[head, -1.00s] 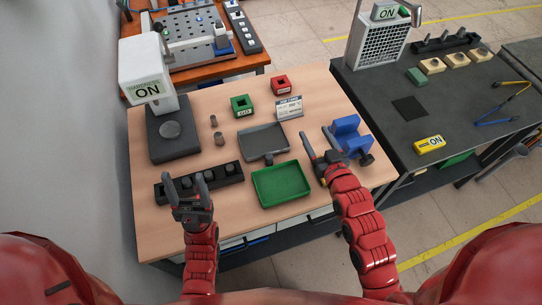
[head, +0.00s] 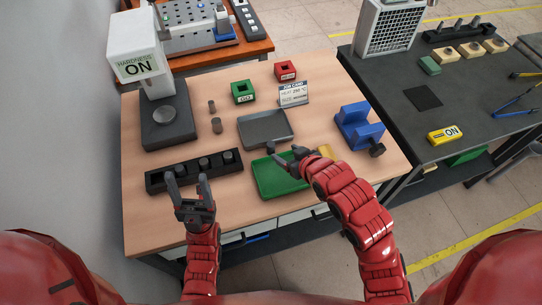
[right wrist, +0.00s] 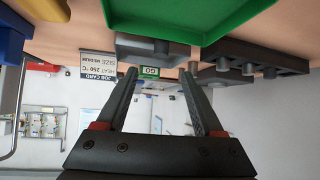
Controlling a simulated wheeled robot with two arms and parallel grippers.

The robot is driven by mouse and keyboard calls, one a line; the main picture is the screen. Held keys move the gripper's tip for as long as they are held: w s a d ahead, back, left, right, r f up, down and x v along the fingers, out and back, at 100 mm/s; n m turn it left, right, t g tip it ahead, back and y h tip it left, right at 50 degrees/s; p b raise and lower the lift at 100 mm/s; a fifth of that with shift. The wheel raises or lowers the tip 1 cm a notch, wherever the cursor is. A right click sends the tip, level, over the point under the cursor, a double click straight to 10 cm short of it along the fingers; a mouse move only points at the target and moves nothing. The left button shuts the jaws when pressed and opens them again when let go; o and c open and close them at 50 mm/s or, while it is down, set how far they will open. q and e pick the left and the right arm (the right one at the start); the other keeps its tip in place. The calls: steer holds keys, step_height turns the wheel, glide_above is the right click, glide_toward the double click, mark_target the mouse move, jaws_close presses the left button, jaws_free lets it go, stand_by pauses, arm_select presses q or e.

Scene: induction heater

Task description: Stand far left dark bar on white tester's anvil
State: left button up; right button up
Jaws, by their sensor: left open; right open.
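The white hardness tester (head: 140,45), lit ON, stands at the left with its round anvil (head: 166,113) bare. A black rack (head: 236,167) in front of it holds several short dark bars (head: 204,163); its left end is partly hidden by my left gripper's finger. Two small grey-dark cylinders stand on the table, one (head: 211,106) behind the other (head: 217,125). My left gripper (head: 187,178) is open and empty at the rack's front left. My right gripper (head: 284,154) is open and empty above the green tray (head: 272,188); its spread fingers also show in the right wrist view (right wrist: 160,75).
A grey tray (head: 266,128) lies mid-table, with a green GO block (head: 243,92), a red block (head: 286,71) and a job card (head: 294,94) behind it. A blue fixture (head: 360,127) stands at the right.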

mark_target(272, 146)
steer(key=p+x, duration=0.1)
steer(key=x, duration=0.3)
steer(key=shift+w+a+f+p, duration=0.1)
steer(key=shift+w+f+p, duration=0.15)
steer(key=shift+p, duration=0.1)
steer(key=shift+w+a+f+p, duration=0.2)
steer(key=shift+w+a+p, duration=0.1)
steer(key=shift+p, duration=0.1)
steer(key=p+x, duration=0.1)
steer(key=x, duration=0.2)
steer(key=shift+s, duration=0.1)
steer(key=shift+w+a+f+p, duration=0.25)
steer(key=shift+w+f+p, duration=0.2)
steer(key=shift+f, duration=0.1)
jaws_close()
